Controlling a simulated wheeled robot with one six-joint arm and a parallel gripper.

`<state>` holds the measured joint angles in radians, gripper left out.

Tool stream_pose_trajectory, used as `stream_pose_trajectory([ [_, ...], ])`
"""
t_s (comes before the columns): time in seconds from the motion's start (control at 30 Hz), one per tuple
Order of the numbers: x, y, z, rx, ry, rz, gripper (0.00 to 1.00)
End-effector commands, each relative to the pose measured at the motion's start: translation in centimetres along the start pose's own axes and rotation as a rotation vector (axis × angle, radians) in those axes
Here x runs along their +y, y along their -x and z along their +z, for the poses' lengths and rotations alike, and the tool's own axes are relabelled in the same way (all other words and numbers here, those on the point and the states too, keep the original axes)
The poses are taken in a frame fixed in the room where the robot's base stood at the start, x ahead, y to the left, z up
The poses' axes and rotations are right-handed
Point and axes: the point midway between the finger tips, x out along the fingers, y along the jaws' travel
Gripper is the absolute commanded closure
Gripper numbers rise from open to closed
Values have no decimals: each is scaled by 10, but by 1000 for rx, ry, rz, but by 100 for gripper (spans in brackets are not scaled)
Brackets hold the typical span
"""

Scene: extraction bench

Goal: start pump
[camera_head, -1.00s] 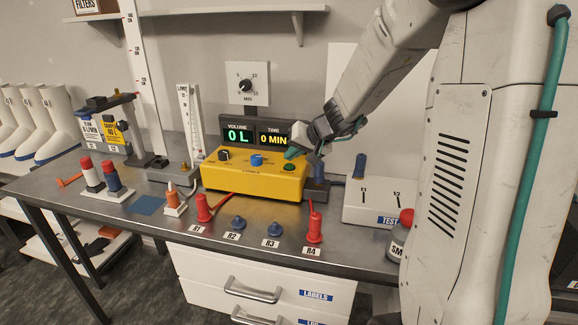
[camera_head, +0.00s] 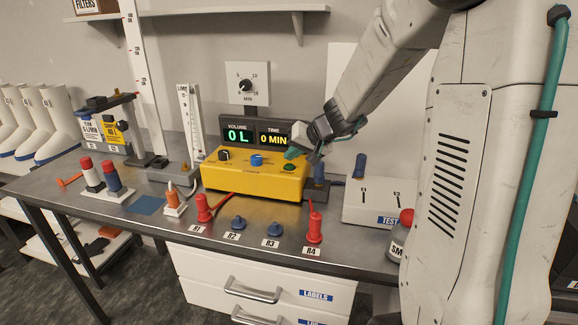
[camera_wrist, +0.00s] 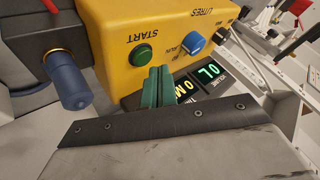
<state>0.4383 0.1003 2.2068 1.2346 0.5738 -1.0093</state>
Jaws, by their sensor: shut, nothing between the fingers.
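The yellow pump box (camera_head: 245,183) stands on the bench with a black knob (camera_head: 224,155), a blue knob (camera_head: 257,159) and a green button (camera_head: 289,167) on top. In the wrist view the green button (camera_wrist: 141,55) is labelled START, and the blue knob (camera_wrist: 194,42) is beside it. The display behind the box reads 0 L (camera_head: 238,136) and 0 MIN (camera_head: 273,140). My gripper (camera_head: 292,153) is shut and empty, its green fingertips above the box by the button. In the wrist view my gripper (camera_wrist: 157,73) is beside the button; contact cannot be told.
A blue-capped fitting (camera_wrist: 72,88) sticks out beside the box. A white box (camera_head: 380,203) stands to the right. Red plugs (camera_head: 314,228) and blue caps (camera_head: 271,229) line the bench front. A dial (camera_head: 246,84) hangs behind the display.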

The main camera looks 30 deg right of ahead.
Motion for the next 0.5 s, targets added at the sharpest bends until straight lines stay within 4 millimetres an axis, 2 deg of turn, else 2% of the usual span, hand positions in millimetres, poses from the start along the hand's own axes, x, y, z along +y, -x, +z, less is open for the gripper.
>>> stream_pose_trajectory([
  [0.5, 3, -4, 3, -1, -1, 0, 100],
])
